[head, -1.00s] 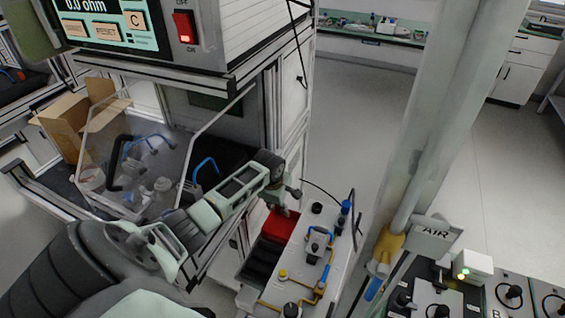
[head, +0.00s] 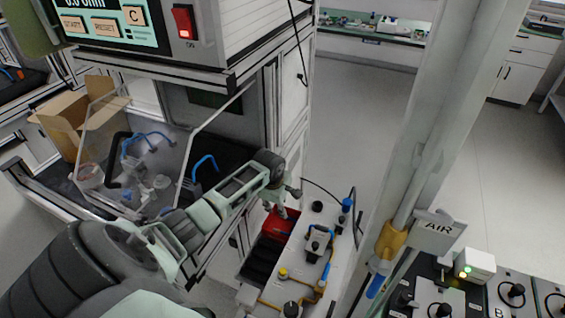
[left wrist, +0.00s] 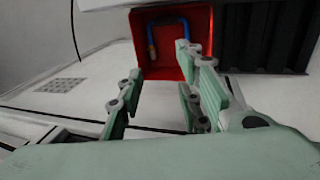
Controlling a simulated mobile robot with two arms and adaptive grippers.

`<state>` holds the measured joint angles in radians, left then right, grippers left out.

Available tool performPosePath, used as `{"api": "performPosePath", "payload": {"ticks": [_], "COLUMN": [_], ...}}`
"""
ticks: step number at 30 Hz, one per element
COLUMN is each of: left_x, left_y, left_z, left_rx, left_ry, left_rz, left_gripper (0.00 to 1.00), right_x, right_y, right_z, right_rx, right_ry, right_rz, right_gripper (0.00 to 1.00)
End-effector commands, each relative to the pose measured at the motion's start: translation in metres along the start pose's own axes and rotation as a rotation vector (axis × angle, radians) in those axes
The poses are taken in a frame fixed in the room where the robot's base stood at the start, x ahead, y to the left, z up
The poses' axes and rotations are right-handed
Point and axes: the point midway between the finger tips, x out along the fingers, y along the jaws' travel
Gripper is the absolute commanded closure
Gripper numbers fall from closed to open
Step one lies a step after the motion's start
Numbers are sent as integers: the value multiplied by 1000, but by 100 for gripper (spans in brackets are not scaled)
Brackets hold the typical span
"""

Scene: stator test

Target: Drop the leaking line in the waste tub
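The red waste tub (head: 283,226) stands beside the black bins, below my left gripper (head: 282,204). In the left wrist view the tub (left wrist: 165,72) is seen from above. A short blue hose line (left wrist: 168,21), bent in a U, lies in it, partly hidden by a finger. My left gripper (left wrist: 160,80) is open over the tub, its fingers spread with nothing between them. The line appears apart from the fingers. I cannot tell whether it is the leaking one. My right gripper is not in view.
A pale fixture plate (head: 305,265) with blue and yellow fittings is right of the tub. Black bins (left wrist: 262,40) adjoin it. A clear-fronted cabinet holds blue-handled items at left. A pillar (head: 440,130) and AIR panel (head: 440,226) stand at right.

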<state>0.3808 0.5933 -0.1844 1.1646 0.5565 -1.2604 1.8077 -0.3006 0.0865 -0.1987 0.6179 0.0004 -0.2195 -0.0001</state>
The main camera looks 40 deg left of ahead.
Motion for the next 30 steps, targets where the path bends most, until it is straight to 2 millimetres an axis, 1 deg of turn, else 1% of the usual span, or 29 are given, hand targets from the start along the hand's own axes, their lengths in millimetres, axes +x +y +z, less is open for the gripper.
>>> {"api": "performPosePath", "payload": {"ticks": [5,8,15,18,21,24,30], "left_x": [-18,-35,-85,-101,-112,-117,-119], "left_y": [1,1,1,1,1,0,0], "left_z": [0,0,0,0,0,0,0], "left_rx": [1,2,1,1,0,-1,-1], "left_ry": [0,0,0,0,0,0,0], "left_rz": [4,4,4,3,2,1,0], "left_gripper": [67,67,67,67,67,67,67], "right_x": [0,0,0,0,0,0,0], "right_y": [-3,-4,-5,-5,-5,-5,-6], "right_z": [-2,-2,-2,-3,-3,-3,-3], "right_rx": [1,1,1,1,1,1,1], "right_ry": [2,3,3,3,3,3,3], "right_rz": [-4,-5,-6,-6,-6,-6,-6], "right_gripper": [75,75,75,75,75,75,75]}}
